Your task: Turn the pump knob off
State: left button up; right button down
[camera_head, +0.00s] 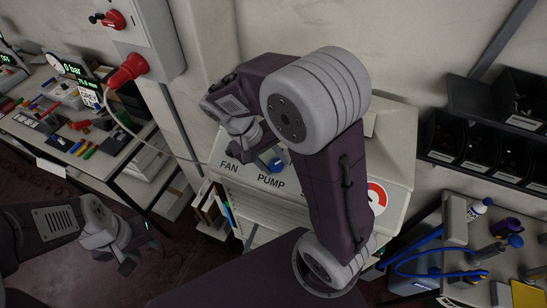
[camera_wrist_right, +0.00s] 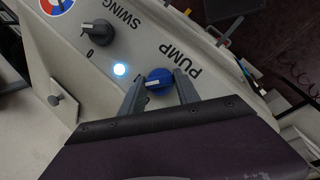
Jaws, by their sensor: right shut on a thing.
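The blue pump knob (camera_head: 277,166) sits on the pale sloped panel (camera_head: 300,186) above the word PUMP. In the right wrist view the blue knob (camera_wrist_right: 158,83) has a white pointer line lying nearly level across the picture. My right gripper (camera_wrist_right: 160,76) has one finger on each side of the knob and is shut on it. Its fingers partly hide the panel marks beside the knob. In the head view my right arm covers part of the panel. My left gripper (camera_head: 138,248) is empty, fingers apart, over the floor at lower left.
A cluttered bench (camera_head: 85,145) stands left, with a red plug (camera_head: 128,70) on the wall box above. Black bins (camera_head: 480,140) hang at right.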

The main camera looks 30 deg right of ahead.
jog(key=n+h+p, duration=0.1)
jog(key=n, duration=0.2)
jog(key=shift+a+h, duration=0.15)
jog(key=shift+h, duration=0.15)
jog(key=shift+n+t+h+p, duration=0.3)
jog(key=shift+n+t+h, duration=0.35)
jog(key=shift+n, duration=1.35)
jog(key=shift+h, duration=0.25)
jog(key=c, duration=1.1)
grip_release()
jog(key=shift+o, duration=1.1)
jog(key=shift+s, duration=0.15)
